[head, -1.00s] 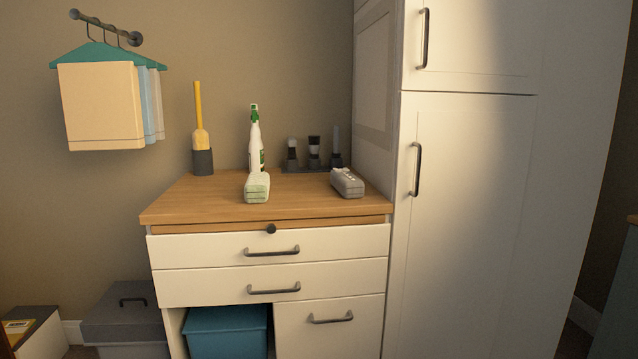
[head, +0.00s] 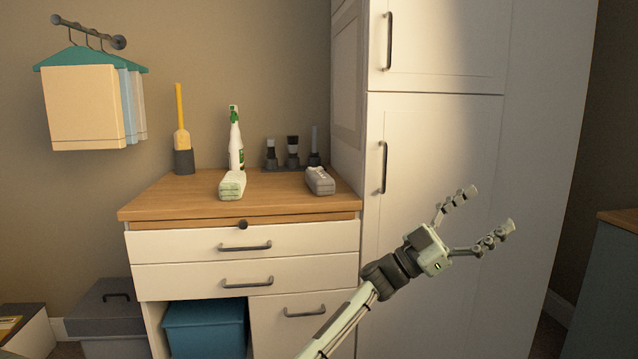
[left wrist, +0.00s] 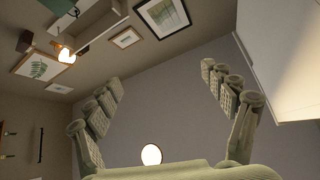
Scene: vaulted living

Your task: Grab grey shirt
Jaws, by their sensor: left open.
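A wall rail at the upper left of the head view holds several shirts on teal hangers (head: 55,60). The cream shirt (head: 82,108) is in front, a light blue one (head: 128,105) is behind it, and the grey shirt (head: 140,103) is rearmost. Only a narrow strip of the grey shirt shows; the others hide the rest. My left gripper (head: 490,210) is open and empty in front of the tall white cabinet, far to the right of the shirts. Its spread fingers also show in the left wrist view (left wrist: 160,78), with nothing between them. My right gripper is not in view.
A wood-topped drawer unit (head: 290,203) bears a spray bottle (head: 237,145), a sponge (head: 232,184), a grey device (head: 320,180) and brushes. The white cabinet (head: 440,150) stands at its right. Below are a teal bin (head: 205,330) and a grey box (head: 100,310). Wall under the shirts is clear.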

